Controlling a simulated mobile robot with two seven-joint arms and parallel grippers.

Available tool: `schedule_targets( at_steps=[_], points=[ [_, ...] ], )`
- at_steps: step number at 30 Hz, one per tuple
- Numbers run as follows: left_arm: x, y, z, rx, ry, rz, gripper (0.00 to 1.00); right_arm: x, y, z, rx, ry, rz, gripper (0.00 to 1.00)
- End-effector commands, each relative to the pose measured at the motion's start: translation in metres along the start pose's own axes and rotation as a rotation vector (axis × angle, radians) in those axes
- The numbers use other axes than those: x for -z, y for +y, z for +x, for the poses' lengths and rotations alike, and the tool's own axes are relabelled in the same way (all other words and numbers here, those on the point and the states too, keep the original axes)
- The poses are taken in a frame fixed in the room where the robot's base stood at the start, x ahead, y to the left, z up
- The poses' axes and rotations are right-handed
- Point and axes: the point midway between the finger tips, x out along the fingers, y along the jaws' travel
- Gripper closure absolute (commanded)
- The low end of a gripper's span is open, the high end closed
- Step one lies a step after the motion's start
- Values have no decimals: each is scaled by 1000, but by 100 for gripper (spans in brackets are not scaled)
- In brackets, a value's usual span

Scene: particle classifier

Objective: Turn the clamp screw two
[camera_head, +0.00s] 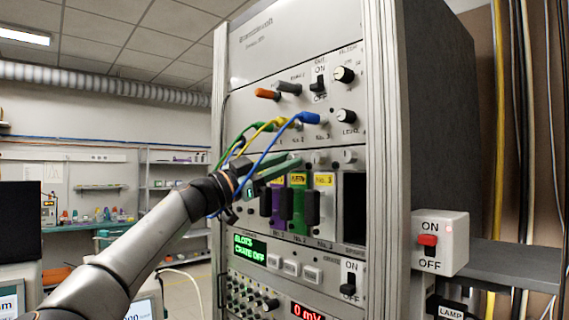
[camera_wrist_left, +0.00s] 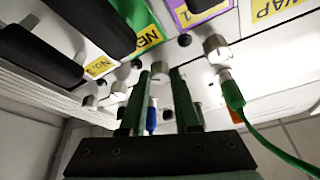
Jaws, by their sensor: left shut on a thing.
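My left gripper (camera_head: 297,161) reaches in from the left at the rack front, just above the green cartridge (camera_head: 299,205). In the left wrist view its two green fingers (camera_wrist_left: 160,78) stand a little apart, shut on a small pale screw head between them, in line with the green cartridge (camera_wrist_left: 112,20). This appears to be clamp screw two, mostly hidden by the fingers. Another clamp screw (camera_head: 320,157) shows to the right above the yellow-labelled cartridge (camera_head: 324,200). A silver screw (camera_wrist_left: 216,46) stands by the purple cartridge (camera_wrist_left: 195,10) in the wrist view. My right gripper is not in view.
Green, yellow and blue cables (camera_head: 308,118) hang from plugs close above my left gripper. A green cable (camera_wrist_left: 255,130) passes beside the fingers in the wrist view. Black-handled switches and knobs (camera_head: 344,74) sit higher on the rack. An ON/OFF box (camera_head: 440,243) is at the right.

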Motion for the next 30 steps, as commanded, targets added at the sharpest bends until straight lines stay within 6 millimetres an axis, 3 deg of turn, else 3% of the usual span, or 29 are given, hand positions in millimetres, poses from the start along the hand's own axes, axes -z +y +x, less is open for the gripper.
schedule_targets(
  at_steps=[1,2,9,30],
  points=[
    [1,-2,-1,5,0,1,100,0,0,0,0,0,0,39],
    [1,-2,-1,5,0,1,68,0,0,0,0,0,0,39],
    [-1,-1,-1,2,-2,0,41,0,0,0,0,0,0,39],
    [-2,-2,-10,-1,-3,-1,40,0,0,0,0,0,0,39]
  ],
)
